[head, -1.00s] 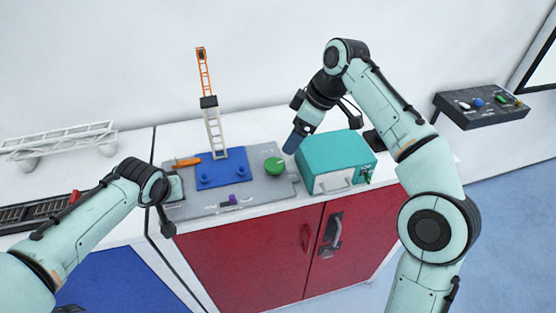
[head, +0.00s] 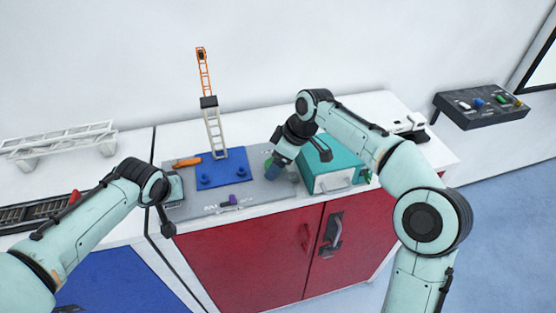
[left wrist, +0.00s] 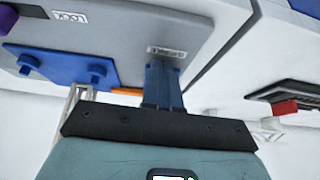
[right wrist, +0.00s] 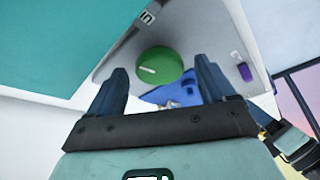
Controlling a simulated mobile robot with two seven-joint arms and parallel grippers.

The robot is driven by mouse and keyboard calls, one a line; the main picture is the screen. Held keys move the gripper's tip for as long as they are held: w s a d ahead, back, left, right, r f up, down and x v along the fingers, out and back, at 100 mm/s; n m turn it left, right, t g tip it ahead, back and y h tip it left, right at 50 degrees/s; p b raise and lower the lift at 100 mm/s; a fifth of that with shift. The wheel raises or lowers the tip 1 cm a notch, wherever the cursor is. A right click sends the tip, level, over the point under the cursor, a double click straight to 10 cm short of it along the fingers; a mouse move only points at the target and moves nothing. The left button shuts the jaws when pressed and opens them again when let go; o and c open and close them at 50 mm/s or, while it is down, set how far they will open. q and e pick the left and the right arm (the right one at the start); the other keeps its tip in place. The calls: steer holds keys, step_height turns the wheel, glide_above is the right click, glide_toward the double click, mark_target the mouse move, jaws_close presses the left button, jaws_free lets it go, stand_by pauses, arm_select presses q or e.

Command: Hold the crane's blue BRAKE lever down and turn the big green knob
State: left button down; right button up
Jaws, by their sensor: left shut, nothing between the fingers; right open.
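The big green knob (right wrist: 160,65) is round with a white mark and sits on the grey console (head: 262,193). My right gripper (right wrist: 160,70) is open, its fingers on either side of the knob in the right wrist view; I cannot tell whether they touch it. In the head view the gripper partly hides the knob (head: 268,162). My left gripper (left wrist: 163,68) is shut and empty, fingertips down at the console by a small label (left wrist: 167,52) too blurred to read. I cannot make out the blue BRAKE lever; the left gripper may hide it.
The crane mast (head: 215,132) stands on a blue base (head: 222,171) with knobs. An orange handle (head: 187,162) and a purple lever (head: 233,200) are on the console. A teal box (head: 333,166) stands close right of the knob. A dark control panel (head: 482,106) is at far right.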

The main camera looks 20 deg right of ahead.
steer(key=shift+f, duration=0.15)
steer(key=c, duration=1.1)
steer(key=shift+o, duration=0.2)
steer(key=shift+a+m, duration=0.1)
steer(key=shift+m, duration=0.2)
steer(key=m+t+h, duration=0.1)
steer(key=m, duration=0.2)
steer(key=shift+s+a+m, duration=0.1)
steer(key=shift+a+m, duration=0.05)
steer(key=shift+m, duration=0.15)
steer(key=shift+a+m+t+h, duration=0.1)
steer(key=shift+m+t+h, duration=0.4)
steer(key=shift+m, duration=1.3)
